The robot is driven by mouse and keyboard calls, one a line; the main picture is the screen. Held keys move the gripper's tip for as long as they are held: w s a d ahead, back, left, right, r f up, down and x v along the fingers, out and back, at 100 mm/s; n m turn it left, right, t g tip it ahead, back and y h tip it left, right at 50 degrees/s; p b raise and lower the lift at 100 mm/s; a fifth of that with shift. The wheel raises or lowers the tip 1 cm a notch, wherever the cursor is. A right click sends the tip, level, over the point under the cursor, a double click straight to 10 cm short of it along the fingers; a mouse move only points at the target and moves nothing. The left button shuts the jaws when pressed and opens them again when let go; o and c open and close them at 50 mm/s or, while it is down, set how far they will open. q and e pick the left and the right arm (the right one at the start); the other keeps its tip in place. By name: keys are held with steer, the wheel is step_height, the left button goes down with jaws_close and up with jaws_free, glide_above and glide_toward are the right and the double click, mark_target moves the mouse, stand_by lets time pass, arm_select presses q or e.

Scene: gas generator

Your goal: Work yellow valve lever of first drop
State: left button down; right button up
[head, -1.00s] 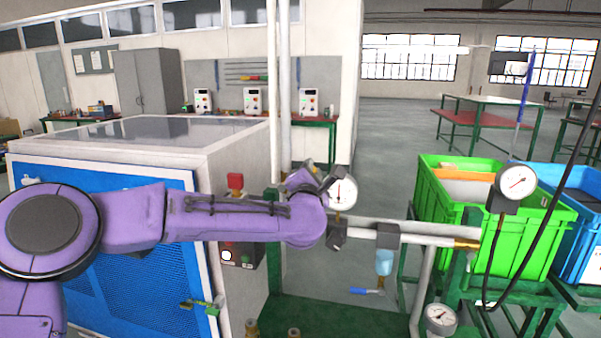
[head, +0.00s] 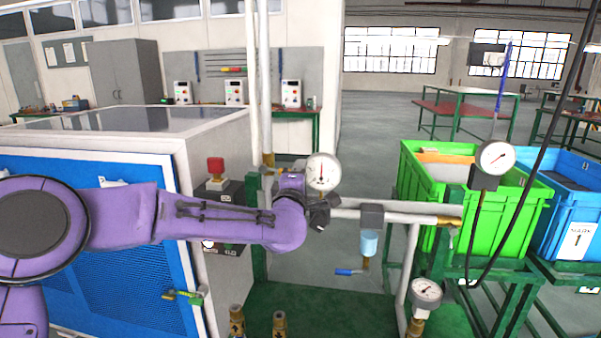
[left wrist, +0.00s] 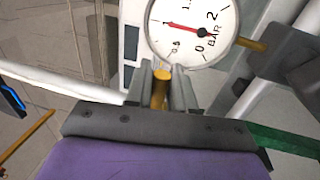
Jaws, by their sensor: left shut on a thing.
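My left gripper (left wrist: 160,80) is shut on a yellow bar, apparently the yellow valve lever (left wrist: 160,92), which shows nearly end-on between its two grey fingers. A round white pressure gauge (left wrist: 193,28) is just beyond the fingertips. The wrist hides part of the pipework, so the grip and most of the lever are hard to make out there. My right gripper is not in view.
A horizontal pipe (head: 400,216) runs right from the gauge, with a blue filter bowl (head: 369,243) below. A second gauge (head: 495,157) stands before a green bin (head: 513,215). The blue-panelled cabinet (head: 130,265) is at left. A vertical white pipe (head: 264,80) rises behind the wrist.

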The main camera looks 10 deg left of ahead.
arm_select(q)
steer(key=shift+f, duration=0.15)
steer(key=c, duration=1.1)
jaws_free()
steer(key=b+v, duration=0.2)
steer(key=v, duration=0.8)
steer(key=shift+s, duration=0.25)
steer(key=shift+d+f, duration=0.1)
